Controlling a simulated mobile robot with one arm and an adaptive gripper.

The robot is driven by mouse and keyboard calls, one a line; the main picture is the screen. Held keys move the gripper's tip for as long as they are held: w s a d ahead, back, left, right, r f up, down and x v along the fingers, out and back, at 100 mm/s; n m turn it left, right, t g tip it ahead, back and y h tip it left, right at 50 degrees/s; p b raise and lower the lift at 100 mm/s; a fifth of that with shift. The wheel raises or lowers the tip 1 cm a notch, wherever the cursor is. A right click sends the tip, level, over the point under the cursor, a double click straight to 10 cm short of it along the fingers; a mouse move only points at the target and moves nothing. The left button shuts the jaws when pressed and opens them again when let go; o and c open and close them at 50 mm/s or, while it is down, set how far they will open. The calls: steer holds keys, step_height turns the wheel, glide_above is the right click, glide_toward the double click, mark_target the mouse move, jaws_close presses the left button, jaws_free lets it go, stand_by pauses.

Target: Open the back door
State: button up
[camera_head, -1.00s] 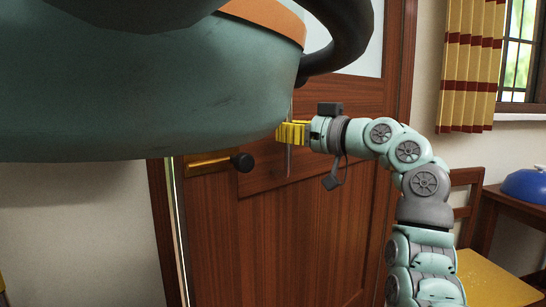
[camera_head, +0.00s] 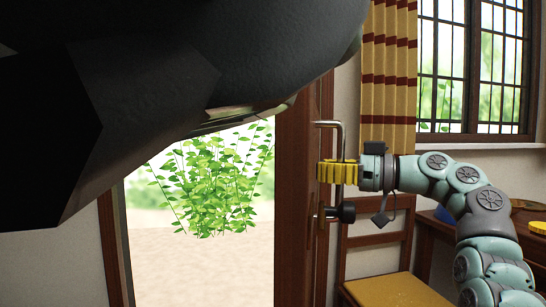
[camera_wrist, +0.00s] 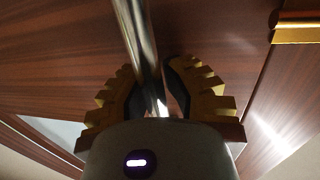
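The brown wooden back door (camera_head: 296,200) stands open and shows nearly edge-on in the head view, with daylight and the outdoors in the doorway to its left. A silver upright bar handle (camera_head: 341,134) sticks out from its right side. My gripper (camera_head: 338,172), with yellow fingers, is at this handle. In the wrist view, the bar (camera_wrist: 138,42) runs between the two fingers (camera_wrist: 157,72), which are closed in around it. Whether both pads press on the bar is hard to see. A dark knob (camera_head: 345,212) sits on the door just below the gripper.
A green leafy plant (camera_head: 212,180) stands outside beyond the doorway. A chair with a yellow seat (camera_head: 395,290) stands close below my arm. A wooden table (camera_head: 525,225) is at the right, under the window (camera_head: 475,70). A large dark shape blocks the upper left.

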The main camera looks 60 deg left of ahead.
steer(key=shift+o, duration=0.7)
steer(key=shift+w+d, duration=0.25)
steer(key=o, duration=0.3)
steer(key=shift+s+a, duration=0.55)
steer(key=shift+s, duration=0.1)
steer(key=shift+o, duration=0.8)
steer(key=shift+s+a, duration=0.2)
steer(key=shift+s, duration=0.05)
steer(key=shift+o, duration=0.3)
steer(key=shift+d, duration=0.1)
steer(key=shift+w+d, duration=0.5)
steer(key=shift+w, duration=0.05)
steer(key=v, duration=1.1)
steer(key=shift+o, duration=0.4)
steer(key=shift+w, duration=0.1)
